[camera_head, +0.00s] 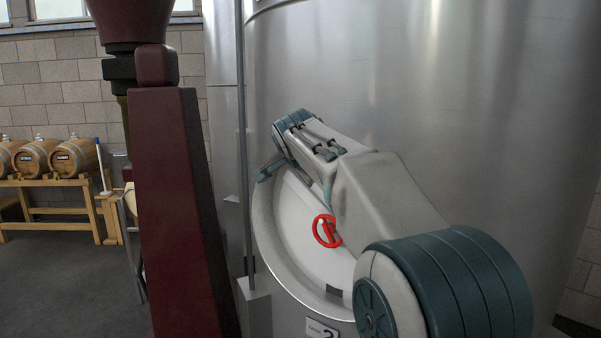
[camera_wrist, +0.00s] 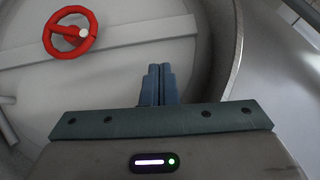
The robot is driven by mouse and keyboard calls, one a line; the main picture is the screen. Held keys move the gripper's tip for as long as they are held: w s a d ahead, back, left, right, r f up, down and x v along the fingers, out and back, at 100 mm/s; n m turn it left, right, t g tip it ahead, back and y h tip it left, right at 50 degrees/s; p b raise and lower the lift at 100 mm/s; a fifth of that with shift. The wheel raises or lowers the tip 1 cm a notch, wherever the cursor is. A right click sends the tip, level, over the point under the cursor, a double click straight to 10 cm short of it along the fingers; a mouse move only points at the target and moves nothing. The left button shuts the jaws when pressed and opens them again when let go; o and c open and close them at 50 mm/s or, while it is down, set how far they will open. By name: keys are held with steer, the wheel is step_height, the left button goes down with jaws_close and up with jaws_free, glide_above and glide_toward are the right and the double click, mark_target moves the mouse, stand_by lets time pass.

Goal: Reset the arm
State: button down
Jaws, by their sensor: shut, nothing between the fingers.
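My arm reaches from the lower right in the head view across the front of a steel tank. My gripper (camera_wrist: 157,82) shows in the wrist view with its two fingers together and nothing between them. In the head view the fingertips are hard to make out, near the upper left rim of the round hatch. A red handwheel (camera_wrist: 70,32) sits on the pale hatch door (camera_wrist: 145,22), up and left of the fingers and apart from them. The handwheel (camera_head: 326,231) also shows in the head view, just below my forearm.
The large steel tank (camera_head: 480,100) fills the right side, close to my arm. A dark red post (camera_head: 170,210) stands close on the left. Wooden barrels (camera_head: 72,157) rest on a rack (camera_head: 50,184) by the block wall. The floor (camera_head: 60,280) at lower left is clear.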

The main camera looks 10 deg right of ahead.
steer(key=s+d+f+n+g+p, duration=0.1)
steer(key=s+f+n+p, duration=0.3)
steer(key=s, duration=0.8)
steer(key=s+d+f+n+g+y+p, duration=0.1)
steer(key=s+p, duration=0.5)
steer(key=s, duration=0.7)
steer(key=s+d+f+n+g+y+p, duration=0.1)
steer(key=s+d+f+n+g+p, duration=0.2)
steer(key=s, duration=1)
step_height(320, 180, down, 4)
steer(key=n+g+p, duration=0.3)
steer(key=shift+s+d+r+n, duration=0.15)
steer(key=shift+s+r+n, duration=0.05)
steer(key=shift+n, duration=0.2)
